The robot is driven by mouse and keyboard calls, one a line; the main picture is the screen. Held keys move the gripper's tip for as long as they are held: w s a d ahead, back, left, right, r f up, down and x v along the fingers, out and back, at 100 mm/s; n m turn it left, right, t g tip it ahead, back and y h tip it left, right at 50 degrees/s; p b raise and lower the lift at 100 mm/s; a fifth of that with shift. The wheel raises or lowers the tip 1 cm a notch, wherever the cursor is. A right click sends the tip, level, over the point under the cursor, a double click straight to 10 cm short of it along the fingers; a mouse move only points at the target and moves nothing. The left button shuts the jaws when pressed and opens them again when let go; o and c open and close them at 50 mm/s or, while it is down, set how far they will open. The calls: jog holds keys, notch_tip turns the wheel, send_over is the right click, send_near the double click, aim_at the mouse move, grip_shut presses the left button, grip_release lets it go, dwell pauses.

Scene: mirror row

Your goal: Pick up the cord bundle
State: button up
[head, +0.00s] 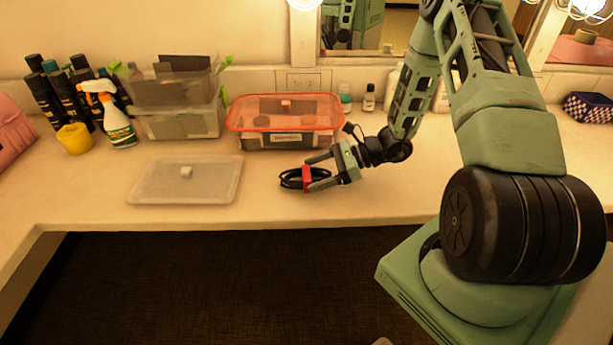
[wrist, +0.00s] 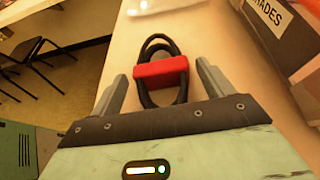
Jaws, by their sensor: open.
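The cord bundle (head: 291,180) is a coiled black cord with a red band, lying on the counter near its front edge. It also shows in the wrist view (wrist: 161,73), where the red band lies across the loops. My gripper (head: 312,172) is open, reaching in from the right, with one finger on each side of the bundle. In the wrist view my gripper (wrist: 157,85) has its two fingertips left and right of the red band, with gaps visible between the fingers and the band. Part of the bundle's near end is hidden by the gripper body.
A red-lidded clear box (head: 286,112) stands just behind the bundle. A flat clear lid (head: 186,180) lies to the left. The counter right of my gripper looks clear.

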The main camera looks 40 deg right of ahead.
jog(key=shift+w+a+f, duration=0.3)
jog(key=shift+w+a, duration=0.05)
jog(key=shift+a, duration=0.2)
jog(key=c, duration=1.2)
jog(key=shift+r, duration=0.15)
